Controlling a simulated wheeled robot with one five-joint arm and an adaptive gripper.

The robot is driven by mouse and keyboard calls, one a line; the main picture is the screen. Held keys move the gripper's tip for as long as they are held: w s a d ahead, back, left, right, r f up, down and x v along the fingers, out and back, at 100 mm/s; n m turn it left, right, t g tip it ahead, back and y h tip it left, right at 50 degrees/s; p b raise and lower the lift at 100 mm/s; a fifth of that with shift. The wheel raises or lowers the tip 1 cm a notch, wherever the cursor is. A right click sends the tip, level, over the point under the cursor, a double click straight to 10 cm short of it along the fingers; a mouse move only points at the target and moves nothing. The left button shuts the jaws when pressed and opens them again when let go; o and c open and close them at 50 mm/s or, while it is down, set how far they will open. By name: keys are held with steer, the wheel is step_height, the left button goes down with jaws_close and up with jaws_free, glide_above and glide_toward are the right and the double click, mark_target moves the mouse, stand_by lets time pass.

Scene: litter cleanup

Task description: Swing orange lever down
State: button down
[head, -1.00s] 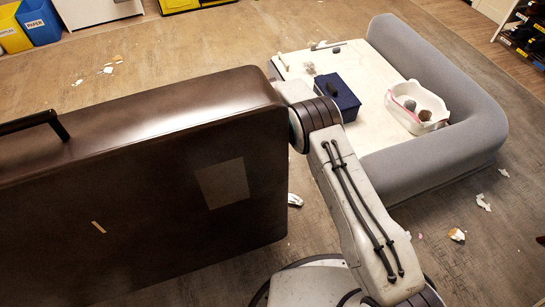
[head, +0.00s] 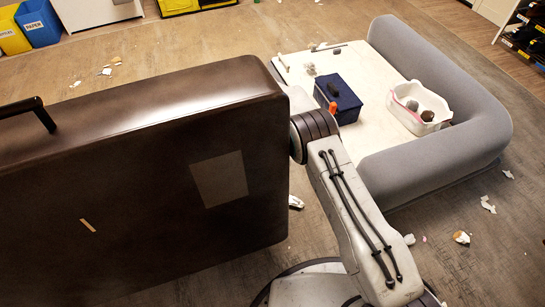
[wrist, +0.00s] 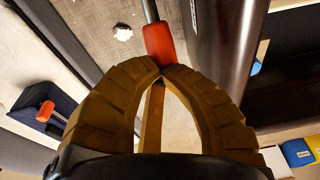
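The orange lever (wrist: 161,42), an orange-red grip on a grey metal rod, shows at the top middle of the wrist view. It is beside the edge of a big dark brown case (wrist: 222,45). In the head view the brown case (head: 140,190) fills the left side, and the lever and my gripper are hidden behind it. My gripper (wrist: 163,71) has two tan ribbed fingers, bowed out, with their tips together at the near end of the orange grip. I cannot tell whether the tips pinch the grip or only touch it.
A grey-sided bed (head: 440,150) at right holds a dark blue box (head: 345,95) with an orange piece (head: 333,107) and a white basket (head: 400,93). Litter scraps (head: 462,238) lie on the floor. Blue and yellow bins (head: 38,22) stand far left.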

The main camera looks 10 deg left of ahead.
steer(key=shift+w+a+f+b, duration=0.1)
steer(key=shift+w+f+b, duration=0.15)
steer(key=shift+f+b, duration=0.45)
steer(key=shift+b+x, duration=0.65)
steer(key=shift+x, duration=0.6)
steer(key=shift+w+a+r+p+v, duration=0.1)
steer(key=shift+w+a+p+v, duration=0.15)
steer(key=shift+p+v, duration=1.1)
steer(key=shift+w+a+r+p+v, duration=0.1)
steer(key=shift+w+p+v, duration=0.4)
steer(key=shift+v, duration=1.5)
steer(key=shift+w+a+r+p+v, duration=0.1)
steer(key=shift+w+a+p+v, duration=0.1)
steer(key=shift+p+v, duration=1.2)
steer(key=shift+r+b, duration=0.15)
steer(key=shift+b, duration=0.25)
